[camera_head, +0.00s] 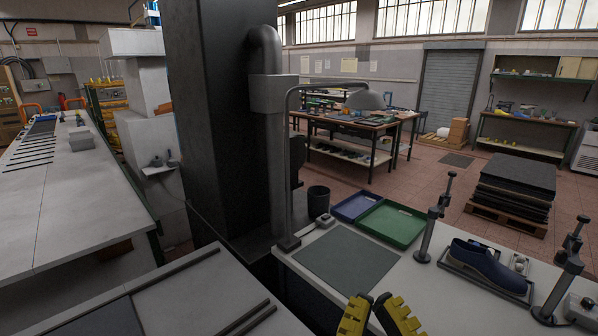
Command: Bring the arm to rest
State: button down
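The yellow fingers of my gripper (372,304) show at the bottom edge of the head view, over the front of the light workbench (398,280). Their upper ends lie close together, and the lower parts are cut off by the frame. I cannot tell whether the gripper is open or shut. No object shows between the visible parts of the fingers. The rest of my arm is out of view.
A grey mat (346,262), a blue tray (357,206) and a green tray (393,224) lie on the workbench. A blue shoe (478,262) stands between two dark upright stands (432,232) (562,282). A lamp (366,99) arches above.

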notch_tip(320, 180, up, 28)
jog(key=p, duration=2.4)
jog(key=shift+f+p, duration=0.2)
jog(key=shift+p, duration=0.1)
